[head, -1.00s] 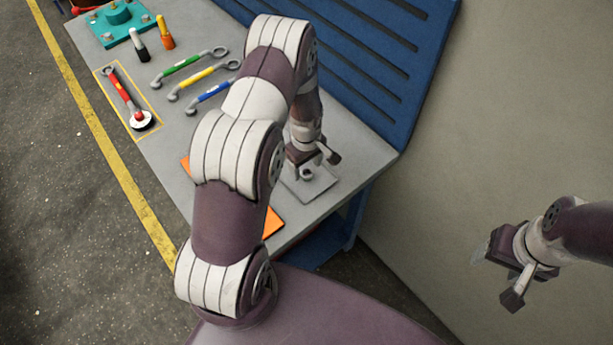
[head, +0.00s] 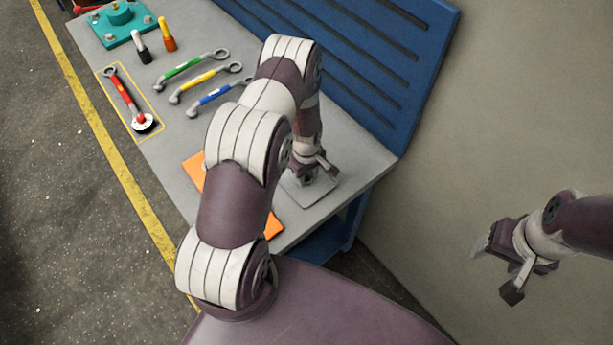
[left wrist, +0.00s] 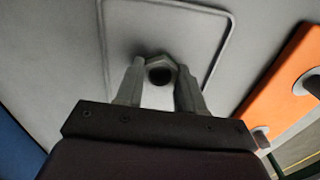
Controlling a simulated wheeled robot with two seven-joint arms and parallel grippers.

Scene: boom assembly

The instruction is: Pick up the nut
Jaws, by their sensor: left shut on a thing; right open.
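The nut (left wrist: 158,69) is a grey hexagonal ring with a dark hole, seen in the left wrist view over the grey tray. My left gripper (left wrist: 160,88) has its two fingers on either side of the nut and is shut on it. In the head view my left gripper (head: 304,180) is low over the tray, and its own hand hides the nut. My right gripper (head: 498,268) is open and empty, away from the bench at the right.
The grey tray (head: 322,191) lies near the bench corner. An orange mat (head: 274,226) is beside it, partly behind my left arm. Green, yellow and blue wrenches (head: 205,94), a red-handled tool (head: 123,92) and a teal fixture (head: 122,22) lie farther back. A blue slotted panel (head: 370,55) borders the bench.

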